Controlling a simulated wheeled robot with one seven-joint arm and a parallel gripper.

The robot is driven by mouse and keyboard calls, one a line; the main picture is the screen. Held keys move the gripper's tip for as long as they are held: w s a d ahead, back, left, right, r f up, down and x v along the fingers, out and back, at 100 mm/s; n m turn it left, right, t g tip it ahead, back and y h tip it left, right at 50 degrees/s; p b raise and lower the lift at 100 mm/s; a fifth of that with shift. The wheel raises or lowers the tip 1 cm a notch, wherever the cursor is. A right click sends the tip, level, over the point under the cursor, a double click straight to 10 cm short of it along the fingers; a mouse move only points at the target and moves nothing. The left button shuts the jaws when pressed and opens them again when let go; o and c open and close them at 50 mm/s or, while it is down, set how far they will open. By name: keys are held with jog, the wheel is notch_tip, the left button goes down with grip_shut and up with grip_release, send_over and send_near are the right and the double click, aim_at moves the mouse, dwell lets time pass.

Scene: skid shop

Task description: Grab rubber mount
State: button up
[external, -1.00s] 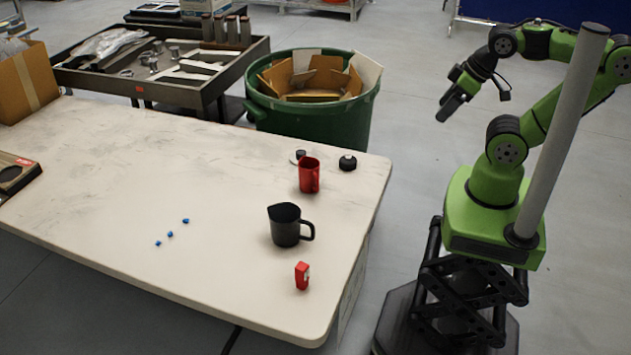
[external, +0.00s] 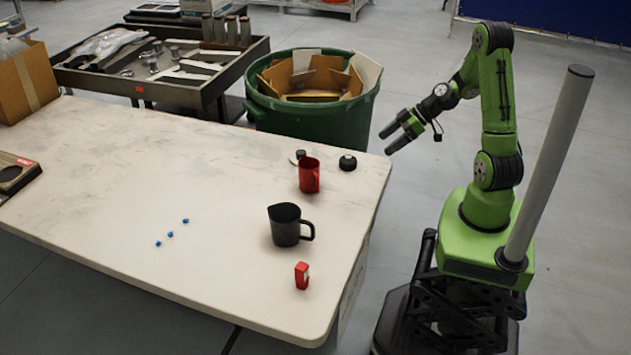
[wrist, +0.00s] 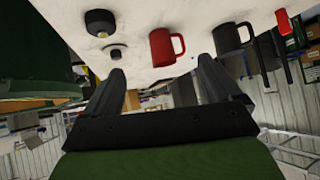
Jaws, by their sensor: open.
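Two small dark round parts lie at the far right of the table, and I cannot tell for certain which is the rubber mount. One is a black domed part (external: 348,162) near the edge, also in the wrist view (wrist: 100,22). The other is a small dark knob on a pale disc (external: 300,156), behind the red mug; it also shows in the wrist view (wrist: 115,53). My gripper (external: 385,141) is open and empty, above and to the right of both parts, near the table's right edge. In the wrist view its fingers (wrist: 160,68) are spread apart.
A red mug (external: 309,176), a black pitcher (external: 285,228) and a small red object (external: 302,275) stand along the table's right side (external: 200,285). Small blue pieces (external: 170,234) lie farther left. A green bin (external: 315,130) with cardboard stands behind the table.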

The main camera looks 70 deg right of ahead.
aim_at(349, 156)
jog(key=d+f+m+t+h+b, duration=0.1)
jog(key=d+f+m+t+h, duration=0.15)
jog(key=d+f, duration=0.45)
jog(key=shift+n+t+y, duration=0.25)
jog(key=shift+t, duration=0.2)
jog(key=x, duration=0.4)
jog(key=b+x, duration=0.1)
jog(key=x, duration=0.4)
jog(key=d+r+x, duration=0.1)
jog(key=x, duration=0.4)
jog(key=shift+w+b, duration=0.35)
jog(key=c, duration=1.2)
